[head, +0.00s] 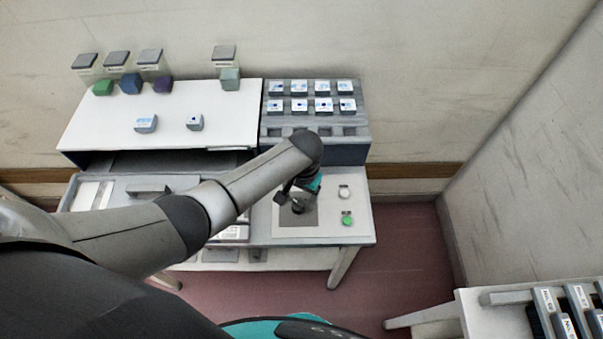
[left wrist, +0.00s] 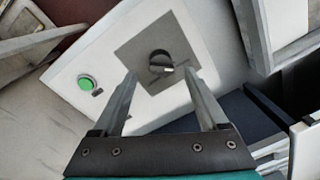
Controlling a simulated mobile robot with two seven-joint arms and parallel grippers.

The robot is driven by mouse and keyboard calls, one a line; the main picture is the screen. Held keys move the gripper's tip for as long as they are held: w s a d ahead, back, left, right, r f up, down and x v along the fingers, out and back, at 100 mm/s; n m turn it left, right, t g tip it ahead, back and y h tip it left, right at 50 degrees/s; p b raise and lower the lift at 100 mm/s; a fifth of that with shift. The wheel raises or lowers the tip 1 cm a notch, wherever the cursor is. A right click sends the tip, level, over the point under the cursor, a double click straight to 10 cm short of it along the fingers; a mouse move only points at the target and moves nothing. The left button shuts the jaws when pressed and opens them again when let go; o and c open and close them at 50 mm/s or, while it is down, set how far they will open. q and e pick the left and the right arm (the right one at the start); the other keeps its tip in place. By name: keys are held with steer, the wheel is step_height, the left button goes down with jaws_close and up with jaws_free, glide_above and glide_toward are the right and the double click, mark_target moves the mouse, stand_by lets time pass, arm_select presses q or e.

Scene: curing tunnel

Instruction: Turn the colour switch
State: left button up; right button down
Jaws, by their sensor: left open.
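The colour switch is a dark round knob (left wrist: 160,62) with a pale pointer, on a grey square plate (left wrist: 133,50) set in a white panel. In the head view the grey plate (head: 307,219) lies on the right end of the bench, partly hidden by my left gripper (head: 290,197). In the left wrist view my left gripper (left wrist: 160,76) is open and empty, with the knob just beyond and between its fingertips. I see no contact with the knob. My right gripper is in neither view.
A green button (head: 347,218) and a white one (head: 344,191) sit right of the plate. Behind stand a grey rack (head: 314,123) of labelled blocks and a white tunnel top (head: 100,117) with coloured blocks. A side table (head: 470,312) stands at lower right; floor between is clear.

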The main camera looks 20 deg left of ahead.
mark_target(303, 207)
arm_select(q)
step_height(303, 207, up, 11)
steer(key=p, duration=0.1)
steer(key=shift+d+p, duration=0.25)
steer(key=shift+p, duration=0.05)
steer(key=shift+s, duration=0.1)
stand_by(0.3)
steer(key=s+d+t+h, duration=0.1)
steer(key=s+d+h, duration=0.1)
steer(key=s, duration=0.7)
steer(key=s+a+r+t+y, duration=0.1)
steer(key=s+a+r+t, duration=0.1)
steer(key=s+a+r, duration=0.55)
steer(key=s+f+g+b, duration=0.2)
steer(key=f+b, duration=1)
steer(key=f, duration=2.4)
steer(key=s+a+f+b, duration=0.1)
steer(key=s+f+b, duration=0.4)
steer(key=s+f, duration=0.3)
steer(key=s+a+f+b, duration=0.2)
steer(key=s+f+b, duration=0.4)
steer(key=f, duration=1.1)
steer(key=s, duration=0.2)
steer(key=shift+s, duration=0.3)
